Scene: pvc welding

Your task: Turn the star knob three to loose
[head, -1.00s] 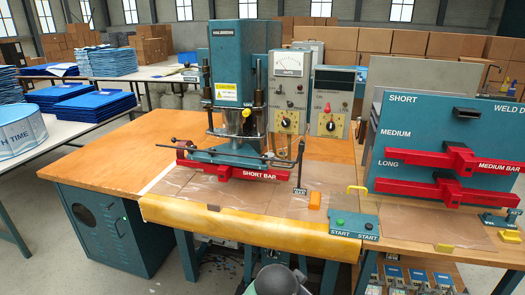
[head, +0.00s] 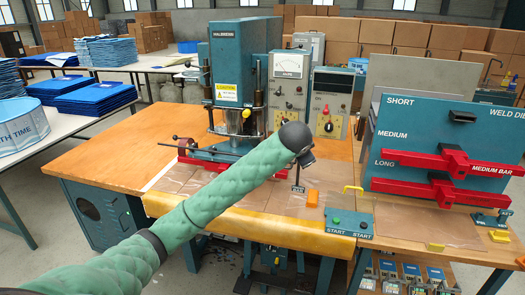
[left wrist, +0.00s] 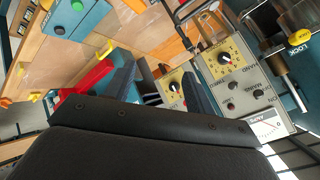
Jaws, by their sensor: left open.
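The blue-green welding press (head: 233,60) stands at the back middle of the table. No knob marked three can be made out. A yellow round part labelled LOCK (left wrist: 303,40) shows on a rod at the upper right of the left wrist view. Two black dials on yellow plates show there too, one (left wrist: 224,60) right of my fingers and one partly behind them. My left arm reaches across the press front; its gripper (head: 307,160) is mostly hidden in the head view. In the left wrist view my left gripper (left wrist: 157,70) is open, fingers apart and empty.
Grey control boxes (head: 288,92) stand right of the press. A tool board (head: 398,108) with red bars stands right. The table's left part (head: 120,155) is clear.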

